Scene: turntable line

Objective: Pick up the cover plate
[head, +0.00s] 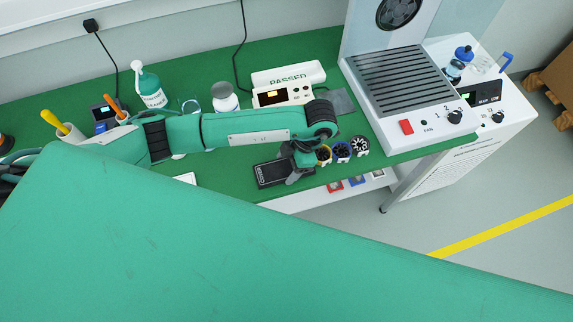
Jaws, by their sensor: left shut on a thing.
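The cover plate (269,174) is a dark, flat rectangular piece with light lettering near the front edge of the green bench, in the middle of the head view. My left arm reaches in from the left, and my left gripper (296,173) is at the plate's right end, shut on it. The fingers hide that end. I cannot tell whether the plate touches the bench or is slightly raised. My right gripper is not in view.
Several small round parts (342,151) stand just right of the gripper. Behind are a small display device (282,95), a "PASSED" sign (288,75) and bottles (149,88). A white machine with a grille (401,80) stands at the right. Green bench (222,172) shows left of the plate.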

